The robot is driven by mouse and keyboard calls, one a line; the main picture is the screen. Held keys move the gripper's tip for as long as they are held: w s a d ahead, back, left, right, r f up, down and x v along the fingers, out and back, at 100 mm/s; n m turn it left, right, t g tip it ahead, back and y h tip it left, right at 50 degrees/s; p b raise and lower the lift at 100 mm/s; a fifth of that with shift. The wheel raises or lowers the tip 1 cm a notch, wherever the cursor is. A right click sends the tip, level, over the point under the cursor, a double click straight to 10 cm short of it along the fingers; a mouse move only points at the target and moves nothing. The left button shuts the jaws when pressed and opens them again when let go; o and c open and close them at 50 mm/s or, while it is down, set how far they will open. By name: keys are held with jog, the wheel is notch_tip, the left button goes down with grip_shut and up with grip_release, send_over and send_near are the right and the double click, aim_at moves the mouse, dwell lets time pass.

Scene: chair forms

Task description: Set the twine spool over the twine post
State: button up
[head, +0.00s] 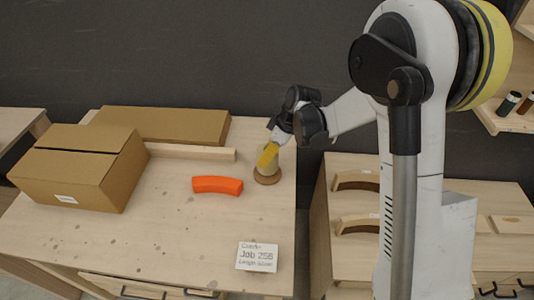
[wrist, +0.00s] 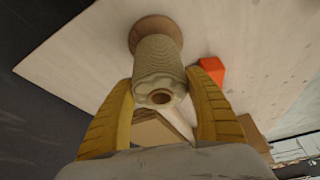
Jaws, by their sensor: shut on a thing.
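The twine spool (wrist: 158,62) is a pale ribbed cylinder with a hole in its near end. In the head view the twine spool (head: 272,166) appears upright near the table's right edge, partly hidden by my yellow fingers. A round brown disc (wrist: 152,26) shows at its far end and also low in the head view (head: 267,179). I cannot tell whether this disc is the post's base or part of the spool. No post shaft is clearly visible. My gripper (wrist: 162,82) is shut on the spool, one finger on each side; it also shows in the head view (head: 268,154).
An orange curved block (head: 217,185) lies left of the spool. Behind are a wooden strip (head: 190,152) and a flat cardboard box (head: 165,124); a larger box (head: 78,168) stands left. A job card (head: 257,257) lies at the front. The table's middle is clear.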

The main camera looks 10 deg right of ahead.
jog(key=shift+f+b, duration=0.65)
jog(key=shift+f, duration=0.15)
jog(key=o, duration=1.4)
jog(key=shift+c, duration=0.2)
jog(key=v, duration=1.2)
jog(key=s+d+r+m+t+h, duration=0.1)
jog(key=s+d+r+m, duration=0.1)
jog(key=s+m, duration=0.2)
jog(key=s+d+r+m+t+h, duration=0.1)
jog(key=s+d+r+m+t, duration=0.1)
jog(key=s, duration=0.9)
jog(key=s+d+r+m+t+h, duration=0.2)
jog(key=s+d+r+m, duration=0.1)
jog(key=s+m, duration=0.3)
jog(key=shift+s+d+r+m, duration=0.4)
jog(key=shift+s+d, duration=0.2)
jog(key=shift+s, duration=0.3)
